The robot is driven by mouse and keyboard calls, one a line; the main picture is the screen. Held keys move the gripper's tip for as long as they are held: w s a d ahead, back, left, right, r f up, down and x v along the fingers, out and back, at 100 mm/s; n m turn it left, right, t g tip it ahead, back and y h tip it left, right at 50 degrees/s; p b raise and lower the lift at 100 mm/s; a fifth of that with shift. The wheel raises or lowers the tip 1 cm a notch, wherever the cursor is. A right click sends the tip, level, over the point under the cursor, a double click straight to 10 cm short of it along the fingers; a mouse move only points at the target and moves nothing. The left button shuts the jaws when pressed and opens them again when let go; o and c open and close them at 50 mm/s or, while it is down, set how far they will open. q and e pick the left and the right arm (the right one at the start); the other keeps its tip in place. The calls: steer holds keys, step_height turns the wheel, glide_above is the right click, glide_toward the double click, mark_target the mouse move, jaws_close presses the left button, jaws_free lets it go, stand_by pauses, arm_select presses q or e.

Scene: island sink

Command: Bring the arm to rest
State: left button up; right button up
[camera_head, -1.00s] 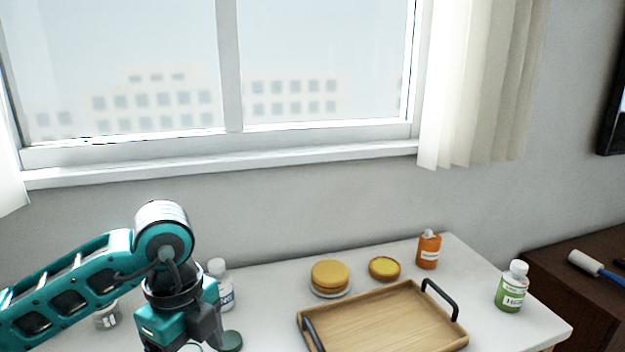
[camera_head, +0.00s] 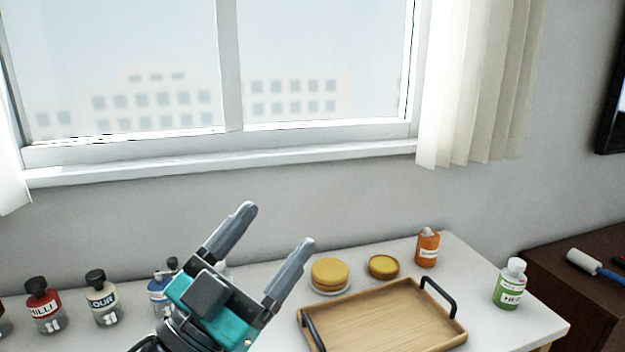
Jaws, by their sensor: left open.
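My left gripper (camera_head: 276,240) is in the lower middle of the head view, with two grey fingers spread apart and pointing up and to the right. Nothing is between the fingers. It appears in front of the white table, left of the wooden tray, and hides part of the table and a bottle behind it. Its teal body is at the bottom edge of the view. My right gripper is not in view.
A wooden tray (camera_head: 385,318) with black handles is on the white table (camera_head: 535,322). Behind it are a plate of yellow round items (camera_head: 329,272), a yellow bowl (camera_head: 383,266) and an orange bottle (camera_head: 427,248). A green bottle (camera_head: 509,285) stands right. Jars (camera_head: 103,298) stand left.

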arm_select(q)
steer(key=s+a+f+n+g+y, duration=0.1)
steer(key=a+f+n+g+y, duration=0.1)
steer(key=a+f+n+y, duration=0.65)
steer(key=a+f+n+g+y, duration=0.3)
steer(key=a+f+y, duration=0.2)
steer(key=f+y, duration=0.5)
steer(key=s+a+f+m+g+h, duration=0.25)
steer(key=s+f+g, duration=0.75)
steer(key=s+f, duration=0.6)
steer(key=w+d+f+t+h+p, duration=0.2)
steer(key=w+d+f+t, duration=0.1)
steer(key=w+f+t, duration=0.2)
steer(key=shift+w+d+f+t, duration=0.25)
steer(key=shift+w+t, duration=0.3)
steer(key=shift+t, duration=0.65)
